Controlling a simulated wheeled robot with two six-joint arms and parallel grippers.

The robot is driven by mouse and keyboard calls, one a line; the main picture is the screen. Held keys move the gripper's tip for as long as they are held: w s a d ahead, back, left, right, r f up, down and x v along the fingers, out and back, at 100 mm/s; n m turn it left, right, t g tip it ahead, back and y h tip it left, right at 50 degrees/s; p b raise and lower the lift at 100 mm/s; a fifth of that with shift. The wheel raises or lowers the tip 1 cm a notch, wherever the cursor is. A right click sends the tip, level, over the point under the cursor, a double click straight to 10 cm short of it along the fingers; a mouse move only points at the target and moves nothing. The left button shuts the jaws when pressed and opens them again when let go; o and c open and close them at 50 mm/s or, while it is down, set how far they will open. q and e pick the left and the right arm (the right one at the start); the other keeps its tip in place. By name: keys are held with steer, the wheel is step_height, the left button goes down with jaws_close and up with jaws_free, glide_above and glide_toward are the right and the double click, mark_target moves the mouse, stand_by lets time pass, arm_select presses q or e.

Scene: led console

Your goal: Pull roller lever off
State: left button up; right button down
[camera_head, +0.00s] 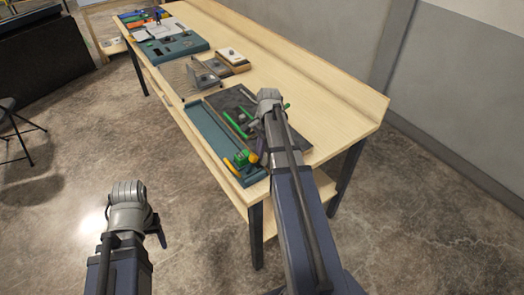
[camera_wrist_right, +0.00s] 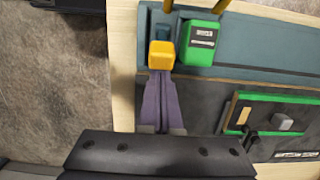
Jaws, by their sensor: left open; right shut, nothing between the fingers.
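My right gripper (camera_head: 256,148) is over the near end of the workbench. In the right wrist view its fingers (camera_wrist_right: 159,76) are shut together and empty, with their tips close to a yellow block (camera_wrist_right: 161,56); I cannot tell whether they touch. A green-framed unit (camera_wrist_right: 236,97) with a grey block (camera_wrist_right: 283,122) and a dark lever-like part (camera_wrist_right: 252,141) is on the dark panel (camera_wrist_right: 207,92) to the right. I cannot tell for certain which part is the roller lever. My left gripper (camera_head: 161,233) is open, away from the bench over the floor.
A green labelled block (camera_wrist_right: 201,43) sits beside the yellow block in a teal tray (camera_head: 207,139). Grey and wooden boxes (camera_head: 234,59), a teal console (camera_head: 177,48) and coloured items stand further back on the bench (camera_head: 318,108). The bench's right side is clear.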

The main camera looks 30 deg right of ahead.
mark_target(252, 156)
steer(key=shift+a+r, duration=0.1)
steer(key=shift+a+r+h+p, duration=0.1)
steer(key=shift+a+h+p, duration=0.1)
steer(key=shift+h+p, duration=0.15)
steer(key=shift+s+a+r+h, duration=0.1)
steer(key=shift+a+r+h, duration=0.15)
steer(key=shift+h, duration=0.2)
steer(key=shift+a+r+h+p, duration=0.25)
steer(key=shift+a+h+p, duration=0.1)
steer(key=shift+a+h, duration=0.55)
steer(key=shift+a+r+h+b, duration=0.1)
steer(key=shift+a+h+b, duration=0.3)
steer(key=shift+h, duration=0.6)
steer(key=shift+a+r+h+b, duration=0.15)
steer(key=shift+a+h+b, duration=0.5)
steer(key=shift+a+h, duration=0.35)
steer(key=shift+d+r, duration=0.15)
steer(key=shift+d, duration=0.15)
steer(key=shift+r+p, duration=0.1)
steer(key=shift+p, duration=0.25)
